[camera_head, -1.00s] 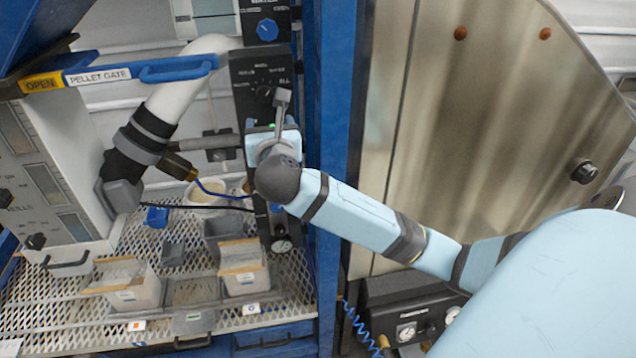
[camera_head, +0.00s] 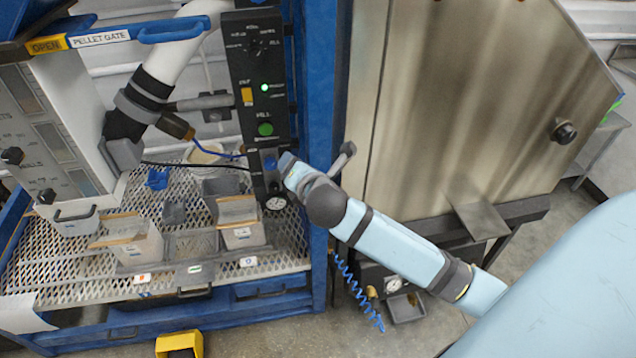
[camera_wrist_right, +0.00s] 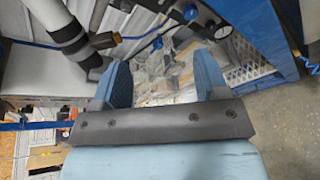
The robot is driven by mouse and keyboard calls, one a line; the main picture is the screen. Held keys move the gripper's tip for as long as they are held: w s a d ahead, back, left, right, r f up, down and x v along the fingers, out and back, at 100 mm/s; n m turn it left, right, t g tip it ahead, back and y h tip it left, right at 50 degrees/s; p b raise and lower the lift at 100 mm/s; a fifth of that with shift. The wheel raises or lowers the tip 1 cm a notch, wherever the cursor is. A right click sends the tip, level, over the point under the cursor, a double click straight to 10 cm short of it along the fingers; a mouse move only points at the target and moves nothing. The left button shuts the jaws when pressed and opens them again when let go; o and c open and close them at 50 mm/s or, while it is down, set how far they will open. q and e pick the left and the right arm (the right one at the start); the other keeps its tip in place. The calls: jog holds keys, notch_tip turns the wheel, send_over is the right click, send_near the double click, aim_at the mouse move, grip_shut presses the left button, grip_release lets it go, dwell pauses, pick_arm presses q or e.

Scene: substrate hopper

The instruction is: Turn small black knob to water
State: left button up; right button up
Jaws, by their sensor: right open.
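A black control panel (camera_head: 262,90) stands upright on the blue frame in the head view. A small black knob (camera_head: 258,47) with white markings around it is near the panel's top; its exact pointing and labels are too small to read. My right gripper (camera_head: 279,163) is at the panel's lower part, well below that knob, beside a small blue part. Its fingertips are partly hidden in the head view. In the wrist view my right gripper (camera_wrist_right: 165,80) is open, with two blue fingers apart and nothing between them. My left gripper is not in view.
A green button (camera_head: 265,129), a lit green lamp and a yellow switch (camera_head: 247,96) sit on the panel. A gauge (camera_head: 276,203) is below. Bins (camera_head: 240,235) stand on a mesh shelf at left. A steel hopper panel (camera_head: 450,110) is to the right.

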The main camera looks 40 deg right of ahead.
jog(key=shift+s+f+m, duration=0.6)
jog(key=shift+s+f, duration=0.3)
jog(key=shift+s, duration=0.2)
jog(key=s+a+f+m+g+y+p, duration=0.1)
jog(key=s+a+f+m+y+p, duration=0.1)
jog(key=s+a+f+m, duration=0.3)
jog(key=s+a+f+m+g+y+p, duration=0.2)
jog(key=s+a+f+m+y, duration=0.2)
jog(key=s+f+m, duration=0.8)
jog(key=s+a+m, duration=0.1)
jog(key=s+m, duration=0.2)
jog(key=s, duration=0.2)
jog(key=shift+f, duration=0.3)
